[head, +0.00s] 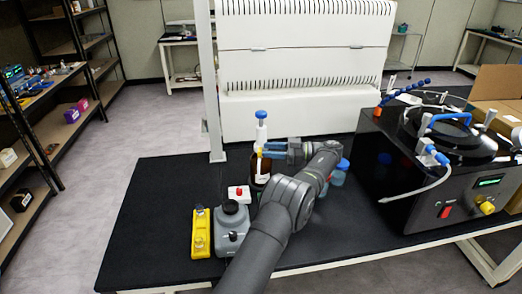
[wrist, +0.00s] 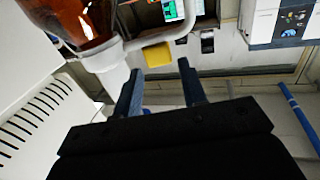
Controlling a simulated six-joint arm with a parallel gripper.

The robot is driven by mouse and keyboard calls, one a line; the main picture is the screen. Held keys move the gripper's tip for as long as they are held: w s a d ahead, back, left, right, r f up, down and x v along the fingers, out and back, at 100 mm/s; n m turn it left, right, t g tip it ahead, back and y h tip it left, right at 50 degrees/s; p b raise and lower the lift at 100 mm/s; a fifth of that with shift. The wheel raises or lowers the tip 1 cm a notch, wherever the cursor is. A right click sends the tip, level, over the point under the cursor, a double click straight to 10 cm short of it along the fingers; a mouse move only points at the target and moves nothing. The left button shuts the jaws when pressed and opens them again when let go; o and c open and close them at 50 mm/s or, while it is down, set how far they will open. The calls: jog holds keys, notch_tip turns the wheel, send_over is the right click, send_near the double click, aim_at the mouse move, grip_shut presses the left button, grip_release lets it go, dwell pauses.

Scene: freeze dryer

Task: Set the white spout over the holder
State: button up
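An amber bottle (head: 261,172) stands on the black bench, with a white dispenser top (head: 261,134) and blue cap. In the wrist view the bottle (wrist: 75,20) is at the upper left, with a white collar. A curved white spout (wrist: 172,32) extends from it, and a yellow piece (wrist: 157,57) lies below the spout. My gripper (head: 264,150) is beside the dispenser top, pointing left. In the wrist view my gripper (wrist: 160,80) has its blue fingers apart, with nothing clearly held between them. Which thing is the holder is unclear; a yellow stand (head: 201,235) lies at the bench's front left.
A grey mixer with a black top (head: 232,222) and a small white box with a red knob (head: 239,193) stand near the bottle. Blue-capped bottles (head: 340,172) are behind my arm. The freeze dryer (head: 420,180) fills the right. The bench's left side is clear.

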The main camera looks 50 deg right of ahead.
jog(key=shift+s+d, duration=0.25)
jog(key=shift+s, duration=0.2)
